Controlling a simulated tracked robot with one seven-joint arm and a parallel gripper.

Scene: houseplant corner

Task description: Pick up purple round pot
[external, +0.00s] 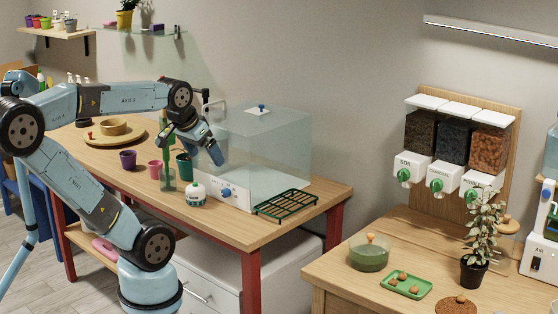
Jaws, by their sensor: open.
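A small purple pot (128,161) stands upright on the wooden workbench (235,232), left of a pink pot (154,169). Its exact shape is hard to tell at this size. My gripper (203,159) is open and points down, to the right of the purple pot and well apart from it. It hangs near the front left of the clear glass box, above a dark green pot (184,167). I see nothing held between its fingers.
A green bottle (168,176) and a white squat bottle (195,196) stand near the gripper. The glass box (262,150) and a green rack (286,204) take up the right side. A round wooden board (100,138) lies behind the purple pot. Wall shelves (60,34) hold more small pots.

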